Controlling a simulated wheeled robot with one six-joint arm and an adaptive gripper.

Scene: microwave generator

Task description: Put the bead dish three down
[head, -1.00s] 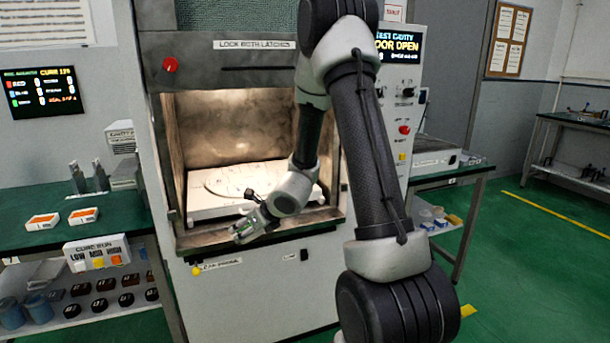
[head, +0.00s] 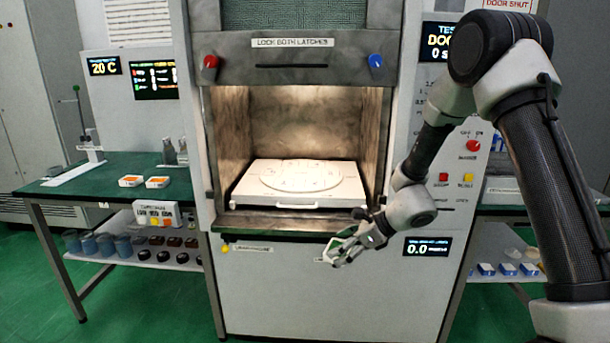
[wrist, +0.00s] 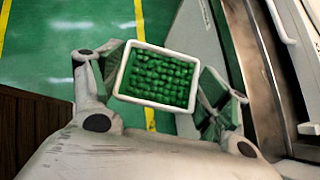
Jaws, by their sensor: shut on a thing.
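My gripper (head: 350,249) is in front of the lit cavity's lower sill, to the right of its middle. It is shut on a white square dish (wrist: 137,97) full of green beads (wrist: 160,78), held between the two fingers in the wrist view. In the head view the dish (head: 332,252) is small and partly hidden by the fingers. I cannot read any number on it. The cavity (head: 320,125) is open, with a white tray (head: 245,190) inside that bears a flat round plate (head: 300,176). No dish shows on the plate.
Red (head: 210,61) and blue (head: 376,60) latch knobs flank the cavity top. Green floor (head: 130,300) is clear at front left.

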